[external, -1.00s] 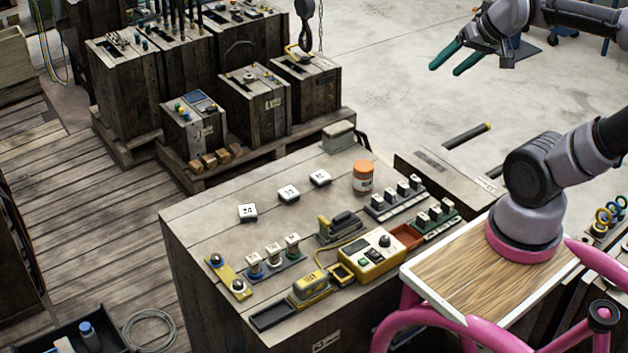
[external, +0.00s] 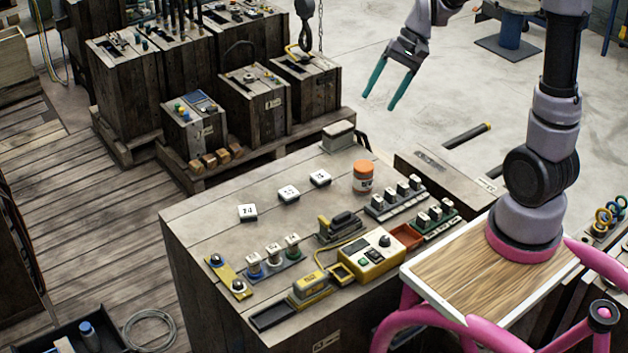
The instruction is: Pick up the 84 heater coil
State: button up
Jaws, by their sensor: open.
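I cannot read an 84 on anything, so I cannot tell which thing is the 84 heater coil. Three white numbered blocks lie apart on the bench: a near-left one (external: 247,212), a middle one (external: 289,193) and a far one (external: 320,177). Several small white-topped pieces stand in a blue rack (external: 285,270), a grey rack (external: 385,212) and a green rack (external: 440,228); their labels are too small to read. My gripper (external: 380,102) is open and empty, with its green fingers pointing down, beyond the far side of the bench and apart from everything on it.
The wooden bench (external: 215,228) also holds an orange jar (external: 363,177), a yellow control box (external: 368,258), a grey-topped device (external: 340,226), a red tray (external: 407,236) and a yellow plate (external: 227,277). A crane hook (external: 304,40) hangs behind. The bench's left part is mostly clear.

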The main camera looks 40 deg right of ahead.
jog(key=w+a+f+m+g+y, duration=0.2)
jog(key=w+f, duration=0.3)
jog(key=f, duration=0.4)
jog(key=m+y, duration=0.5)
jog(key=m, duration=0.3)
send_near(295, 237)
jog(key=d, duration=0.1)
jog(key=d+r, duration=0.1)
jog(key=d, duration=0.1)
jog(key=shift+s+r+t, duration=0.2)
jog(key=shift+r+t, duration=0.05)
jog(key=shift+t, duration=0.15)
jog(key=shift+a+f+m, duration=0.2)
jog(key=shift+f+m, duration=0.1)
jog(key=shift+f, duration=0.05)
jog(key=x, duration=1)
jog(key=shift+s+a, duration=0.1)
jog(key=shift+a, duration=0.2)
grip_shut()
